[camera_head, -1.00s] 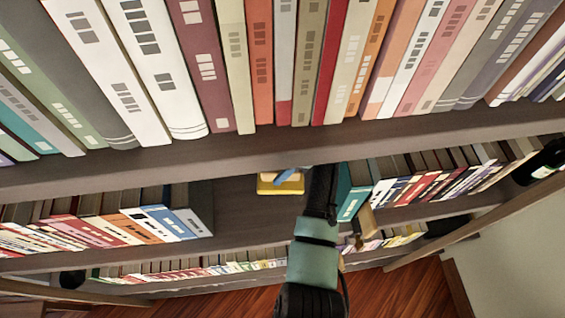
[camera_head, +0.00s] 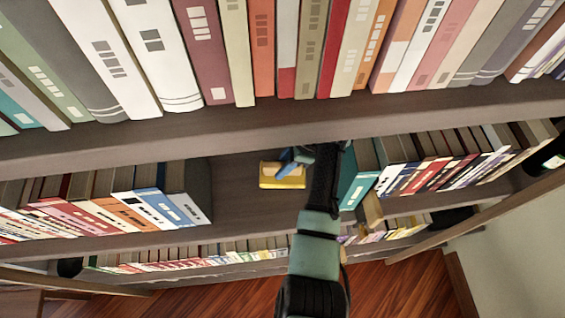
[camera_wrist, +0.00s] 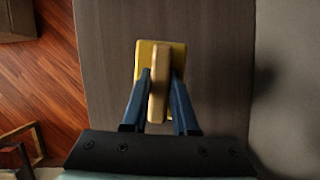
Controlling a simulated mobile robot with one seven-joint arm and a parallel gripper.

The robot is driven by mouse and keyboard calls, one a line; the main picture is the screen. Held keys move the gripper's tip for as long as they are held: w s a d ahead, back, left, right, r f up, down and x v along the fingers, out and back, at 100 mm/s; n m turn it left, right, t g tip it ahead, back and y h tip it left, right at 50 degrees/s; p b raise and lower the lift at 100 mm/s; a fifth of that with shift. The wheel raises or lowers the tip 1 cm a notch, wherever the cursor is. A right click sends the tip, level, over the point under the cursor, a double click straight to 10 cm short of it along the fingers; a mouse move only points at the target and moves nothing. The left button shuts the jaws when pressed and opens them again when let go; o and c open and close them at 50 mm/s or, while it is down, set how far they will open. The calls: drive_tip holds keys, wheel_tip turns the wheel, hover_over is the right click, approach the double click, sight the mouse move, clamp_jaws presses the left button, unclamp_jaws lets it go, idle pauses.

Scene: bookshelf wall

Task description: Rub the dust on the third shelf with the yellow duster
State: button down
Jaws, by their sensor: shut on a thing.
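The yellow duster (camera_head: 283,183) is on the bare part of a brown shelf (camera_head: 235,190), in the gap between two groups of books. In the wrist view the duster (camera_wrist: 175,56) shows a yellow base with a tan upright handle (camera_wrist: 158,85). My gripper (camera_wrist: 158,88) is shut on that handle, with a blue finger on each side. In the head view my gripper (camera_head: 292,160) reaches the duster from the right, and my arm hides part of the shelf. No dust can be made out on the bare board. Whether the duster touches the board cannot be told for sure.
Books (camera_head: 160,200) stand left of the gap, and a teal book (camera_head: 358,182) with more books stands right of it, close to my arm. A thick shelf board (camera_head: 230,135) with tall books overhangs the gap. The wooden floor (camera_head: 200,302) lies below.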

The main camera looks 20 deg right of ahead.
drive_tip(key=shift+f+b, duration=0.5)
drive_tip(key=shift+f, duration=0.5)
